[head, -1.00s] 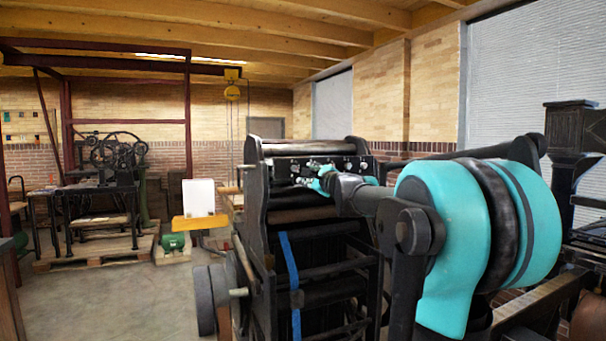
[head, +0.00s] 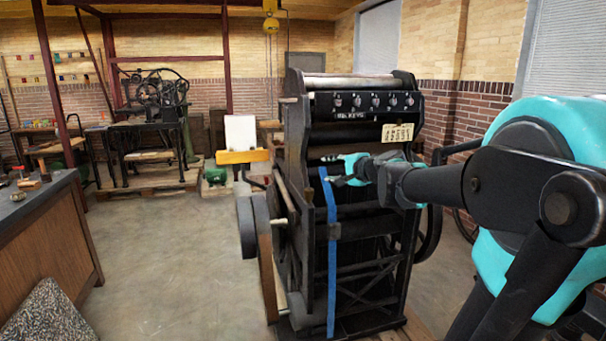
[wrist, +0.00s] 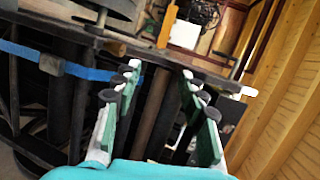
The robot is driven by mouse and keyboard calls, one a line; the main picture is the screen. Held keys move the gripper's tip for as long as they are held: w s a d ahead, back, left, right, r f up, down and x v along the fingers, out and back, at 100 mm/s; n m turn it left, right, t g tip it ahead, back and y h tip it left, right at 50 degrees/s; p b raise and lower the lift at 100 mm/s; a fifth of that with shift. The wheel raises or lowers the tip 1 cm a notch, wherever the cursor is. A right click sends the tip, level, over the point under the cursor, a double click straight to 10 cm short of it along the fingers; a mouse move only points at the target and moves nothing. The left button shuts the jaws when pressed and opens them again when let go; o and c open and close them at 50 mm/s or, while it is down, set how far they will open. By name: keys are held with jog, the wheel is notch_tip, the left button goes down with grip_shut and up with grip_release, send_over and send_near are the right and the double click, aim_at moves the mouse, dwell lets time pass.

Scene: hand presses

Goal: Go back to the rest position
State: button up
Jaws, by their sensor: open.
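My gripper (head: 338,181) is in the head view, at the end of my black and teal arm, in front of the black hand press (head: 362,228). In the wrist view its two fingers (wrist: 166,90) are spread apart, with no object between them. Behind the fingers the press's dark rollers and bars show, along with the blue strap (wrist: 82,72). The strap (head: 331,250) also hangs down the press front in the head view, close to my gripper. I cannot tell whether the fingers touch the press.
A wooden counter (head: 60,225) with small items stands at left. A stool-like speckled block (head: 48,318) is at lower left. Another old press (head: 150,115) stands on a pallet at the back. The concrete floor (head: 170,265) between counter and press is clear.

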jog(key=s+f+n+g+h, duration=0.15)
jog(key=s+f+n, duration=0.25)
jog(key=s+f, duration=0.45)
jog(key=s+f+n+g+h, duration=0.1)
jog(key=s+f+n+g, duration=0.2)
jog(key=s+f, duration=0.55)
jog(key=s+d+f+n+g+h, duration=0.2)
jog(key=s+d+f, duration=0.2)
jog(key=s+f, duration=0.2)
jog(key=s+d+f+n+g+h, duration=0.2)
jog(key=s+f, duration=0.4)
jog(key=f, duration=0.4)
jog(key=d+h, duration=0.1)
jog(key=d, duration=0.1)
jog(key=shift+s+d+f+n, duration=0.2)
jog(key=shift+d+f+n, duration=0.1)
jog(key=shift+d, duration=0.1)
